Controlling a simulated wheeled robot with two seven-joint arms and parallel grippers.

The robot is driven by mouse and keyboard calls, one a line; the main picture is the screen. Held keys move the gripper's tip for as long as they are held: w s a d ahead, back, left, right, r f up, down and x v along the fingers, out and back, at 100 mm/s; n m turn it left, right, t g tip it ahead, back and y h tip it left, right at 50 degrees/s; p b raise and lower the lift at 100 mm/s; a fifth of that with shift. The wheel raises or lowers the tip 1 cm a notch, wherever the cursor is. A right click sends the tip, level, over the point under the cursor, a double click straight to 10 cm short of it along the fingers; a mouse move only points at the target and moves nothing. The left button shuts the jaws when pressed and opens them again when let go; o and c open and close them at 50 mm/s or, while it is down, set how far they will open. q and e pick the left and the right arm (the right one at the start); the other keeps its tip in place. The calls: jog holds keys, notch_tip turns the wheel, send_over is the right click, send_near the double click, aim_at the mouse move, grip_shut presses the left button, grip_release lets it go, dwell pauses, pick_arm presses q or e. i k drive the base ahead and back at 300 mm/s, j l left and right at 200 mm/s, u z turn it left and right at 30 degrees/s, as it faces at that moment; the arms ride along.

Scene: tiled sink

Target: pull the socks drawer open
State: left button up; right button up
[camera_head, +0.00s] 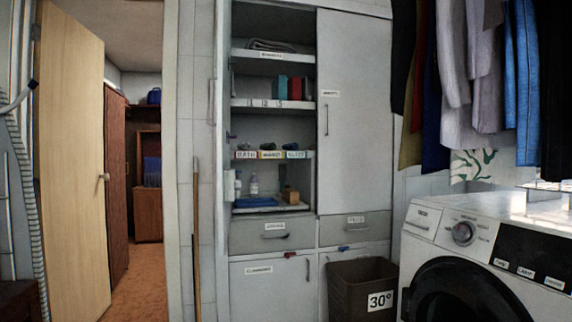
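A cabinet stands in the middle of the view, with two grey drawers side by side below its shelves. The left drawer (245,238) has a bar handle (275,237) and a small white label (277,226) that seems to read "socks", though the letters are blurred. The right drawer (372,231) has its own handle and a label (356,220) that is hard to read. Both drawer fronts look flush with the cabinet, so both appear shut. Neither of my grippers is in view.
Doors with a red clip (290,254) and a blue clip (343,248) are below the drawers. A dark bin (350,275) marked 30° stands before the right one. A broomstick (196,230) leans at left. A washing machine (480,250) fills the lower right, under hanging clothes (470,70).

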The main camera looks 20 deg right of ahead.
aim_at(245, 237)
jog(key=i+l+u, duration=0.3)
jog(key=i+l, duration=0.9)
